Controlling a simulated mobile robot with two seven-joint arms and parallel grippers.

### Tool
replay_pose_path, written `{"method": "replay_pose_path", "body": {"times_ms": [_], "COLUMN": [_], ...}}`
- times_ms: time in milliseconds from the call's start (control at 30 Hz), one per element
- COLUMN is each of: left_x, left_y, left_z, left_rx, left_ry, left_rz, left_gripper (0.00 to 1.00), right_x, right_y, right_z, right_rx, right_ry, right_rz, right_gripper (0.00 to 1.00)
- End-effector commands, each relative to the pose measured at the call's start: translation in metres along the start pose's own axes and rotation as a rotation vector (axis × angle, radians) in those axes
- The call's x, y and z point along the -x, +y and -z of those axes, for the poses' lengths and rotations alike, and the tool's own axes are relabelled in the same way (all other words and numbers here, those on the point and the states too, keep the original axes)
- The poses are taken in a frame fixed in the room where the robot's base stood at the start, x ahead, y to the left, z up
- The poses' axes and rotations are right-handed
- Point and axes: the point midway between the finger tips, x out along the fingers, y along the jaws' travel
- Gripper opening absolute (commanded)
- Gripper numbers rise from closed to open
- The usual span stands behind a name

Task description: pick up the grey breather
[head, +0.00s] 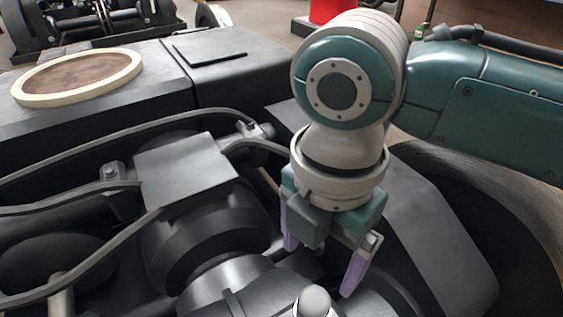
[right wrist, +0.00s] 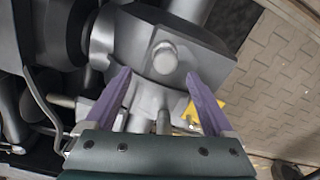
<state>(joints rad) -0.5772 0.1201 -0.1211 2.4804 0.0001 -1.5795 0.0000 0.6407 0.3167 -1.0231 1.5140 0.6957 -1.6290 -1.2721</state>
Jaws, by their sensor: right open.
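The grey breather (head: 313,301) is a small light-grey domed cap at the bottom edge of the head view, standing on the dark bogie housing. In the right wrist view the breather (right wrist: 165,56) shows as a round knob on a dark grey block, just beyond the fingertips. My right gripper (head: 320,268) points down with its two purple fingers apart and nothing between them. In the right wrist view the open fingers (right wrist: 158,76) frame the space just short of the breather, not touching it. The breather's lower part is cut off in the head view. My left gripper is not in view.
Grey hoses (head: 75,262) run across the bogie to a square-topped block (head: 186,168). A cream-rimmed round pad (head: 78,78) lies on the dark frame. A yellow piece (right wrist: 216,110) shows behind the right finger. Patterned floor (right wrist: 280,75) lies beyond.

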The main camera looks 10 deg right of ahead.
Motion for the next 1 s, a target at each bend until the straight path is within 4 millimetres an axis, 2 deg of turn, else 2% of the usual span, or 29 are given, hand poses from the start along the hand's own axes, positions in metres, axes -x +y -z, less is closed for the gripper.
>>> {"method": "replay_pose_path", "body": {"times_ms": [33, 133, 367, 600, 867, 1000], "left_x": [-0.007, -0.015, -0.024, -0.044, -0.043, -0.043], "left_y": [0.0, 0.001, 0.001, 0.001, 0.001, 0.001], "left_z": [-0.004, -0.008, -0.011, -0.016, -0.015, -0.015], "left_rx": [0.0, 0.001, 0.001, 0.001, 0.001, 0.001], "left_ry": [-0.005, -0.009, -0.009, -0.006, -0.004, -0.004], "left_rz": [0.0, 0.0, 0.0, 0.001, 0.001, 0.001], "left_gripper": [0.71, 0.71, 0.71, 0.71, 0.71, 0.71], "right_x": [-0.012, -0.029, -0.05, -0.088, -0.091, -0.091], "right_y": [-0.001, -0.001, -0.002, -0.007, -0.007, -0.007], "right_z": [0.001, 0.001, 0.001, 0.001, 0.001, 0.001], "right_rx": [-0.001, -0.002, -0.002, -0.004, -0.003, -0.003], "right_ry": [0.001, 0.003, 0.001, 0.001, 0.0, 0.001], "right_rz": [0.002, 0.001, -0.001, -0.002, -0.003, -0.003], "right_gripper": [0.88, 0.88, 0.88, 0.88, 0.88, 0.74]}}
